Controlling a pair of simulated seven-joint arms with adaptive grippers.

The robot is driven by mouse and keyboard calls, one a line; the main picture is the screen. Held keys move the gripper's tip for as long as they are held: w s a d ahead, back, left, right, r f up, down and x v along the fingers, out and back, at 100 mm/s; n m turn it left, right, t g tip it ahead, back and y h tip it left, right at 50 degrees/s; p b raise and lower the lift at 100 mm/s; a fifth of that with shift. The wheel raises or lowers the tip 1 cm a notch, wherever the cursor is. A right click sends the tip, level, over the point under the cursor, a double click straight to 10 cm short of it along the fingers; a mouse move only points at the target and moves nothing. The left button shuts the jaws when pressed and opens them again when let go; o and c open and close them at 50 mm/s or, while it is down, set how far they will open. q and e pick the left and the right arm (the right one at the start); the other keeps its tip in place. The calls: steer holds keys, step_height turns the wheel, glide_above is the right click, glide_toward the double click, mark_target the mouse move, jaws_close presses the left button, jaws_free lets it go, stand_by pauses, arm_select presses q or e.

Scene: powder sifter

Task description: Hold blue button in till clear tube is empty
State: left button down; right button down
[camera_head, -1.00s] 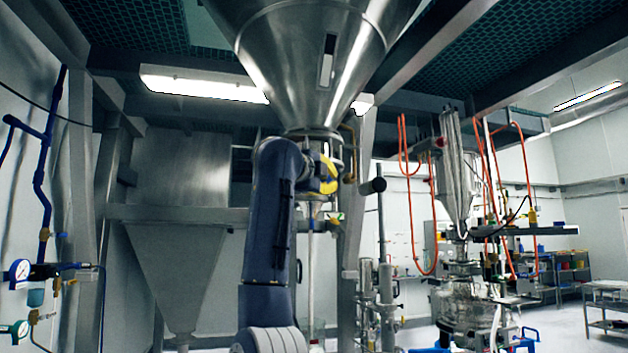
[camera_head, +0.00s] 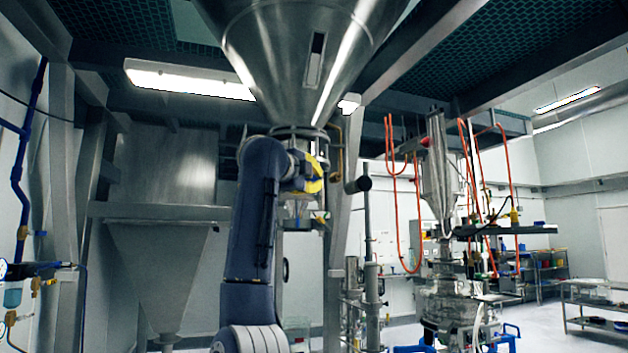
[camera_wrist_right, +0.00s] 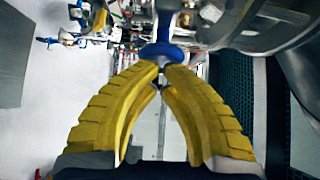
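My right gripper (camera_head: 314,178) has yellow fingers and is under the steel hopper's outlet. In the right wrist view its fingers (camera_wrist_right: 163,70) lean together, their tips close with a narrow gap. The tips are at the blue button (camera_wrist_right: 162,50) and appear to touch it; I cannot tell how far in it is. The button is hidden in the head view. A small clear section, possibly the clear tube (camera_head: 298,210), shows below the outlet, partly behind my arm; I cannot make out any powder in it. My left gripper is not in view.
The large steel hopper (camera_head: 300,65) hangs above my right gripper. A steel upright stands just right of it, with a pipe end (camera_head: 360,185) sticking out. Metal equipment with orange hoses (camera_head: 392,200) is further right. A second grey hopper (camera_head: 160,270) is at left.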

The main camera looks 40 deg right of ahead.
steer(key=v, duration=1.2)
stand_by(0.5)
